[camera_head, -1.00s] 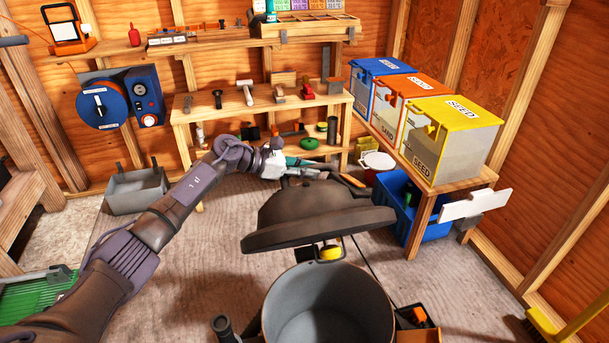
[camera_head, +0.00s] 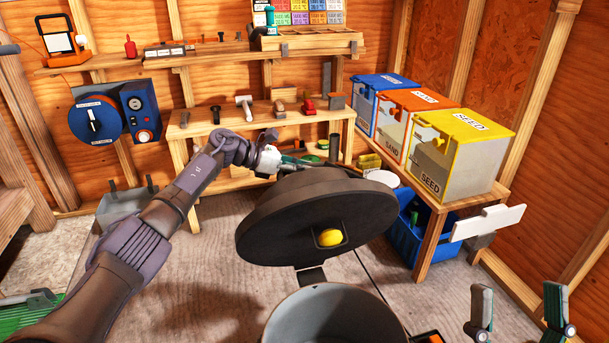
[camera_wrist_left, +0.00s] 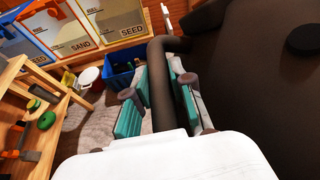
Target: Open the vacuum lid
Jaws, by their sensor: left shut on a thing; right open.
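The dark vacuum lid (camera_head: 290,225) is tilted up and back on its hinge, its underside with a yellow part (camera_head: 330,237) facing the head camera. The grey vacuum drum (camera_head: 335,318) below stands with its mouth uncovered. My left arm reaches behind the lid, where the left gripper is mostly hidden in the head view. In the left wrist view my left gripper (camera_wrist_left: 160,100) is shut around the lid's dark bar handle (camera_wrist_left: 165,88), one teal-padded finger on each side. My right gripper (camera_head: 518,318) is open and empty at the lower right, its fingers wide apart.
A low bench with blue, orange and yellow seed and sand bins (camera_head: 455,150) stands at the right, with a blue crate (camera_head: 425,245) beneath it. A wooden workbench (camera_head: 230,128) with tools stands at the back. A grey tray (camera_head: 130,208) is on the left floor.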

